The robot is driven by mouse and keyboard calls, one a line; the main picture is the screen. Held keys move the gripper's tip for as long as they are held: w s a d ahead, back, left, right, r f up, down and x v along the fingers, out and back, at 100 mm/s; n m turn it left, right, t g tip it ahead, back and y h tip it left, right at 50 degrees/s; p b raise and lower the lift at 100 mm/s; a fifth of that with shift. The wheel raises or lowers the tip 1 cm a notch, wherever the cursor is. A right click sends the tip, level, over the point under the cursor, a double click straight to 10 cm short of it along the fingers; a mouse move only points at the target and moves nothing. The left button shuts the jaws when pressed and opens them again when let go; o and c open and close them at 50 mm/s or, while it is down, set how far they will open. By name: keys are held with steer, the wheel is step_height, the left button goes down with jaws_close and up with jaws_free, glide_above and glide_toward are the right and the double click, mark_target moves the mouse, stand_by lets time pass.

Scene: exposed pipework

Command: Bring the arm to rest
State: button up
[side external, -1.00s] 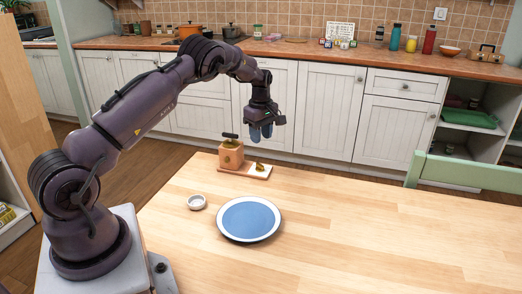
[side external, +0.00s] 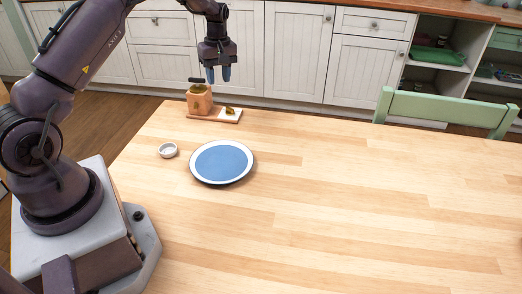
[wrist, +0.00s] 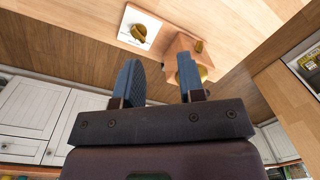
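My gripper (side external: 218,76) hangs fingers-down above the far left part of the table, over a copper-coloured block. In the wrist view my gripper's two blue fingers (wrist: 160,82) stand apart with nothing between them, so it is open. My arm is raised and bent, reaching over the far end of the table. No part of it touches the table in these views.
The block (side external: 199,100) stands beside a white tile (side external: 230,115) with a small brass-coloured piece on it. A white-rimmed blue plate (side external: 222,161) and small white bowl (side external: 168,150) sit nearer. The table's right side (side external: 390,210) is clear. A green chair (side external: 446,108) stands behind.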

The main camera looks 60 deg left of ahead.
steer(key=s+d+r+m+t, duration=0.1)
steer(key=s+d+r+m, duration=0.35)
steer(key=d+r, duration=0.25)
steer(key=s+d+r+m+t, duration=0.1)
steer(key=s+d+r+m, duration=0.4)
steer(key=d, duration=0.3)
steer(key=s+d+r+m+t, duration=0.4)
steer(key=s+d+r+m, duration=0.3)
steer(key=s+d, duration=0.5)
steer(key=shift+s+d+r, duration=0.3)
steer(key=shift+s+r, duration=0.45)
steer(key=shift+r, duration=0.2)
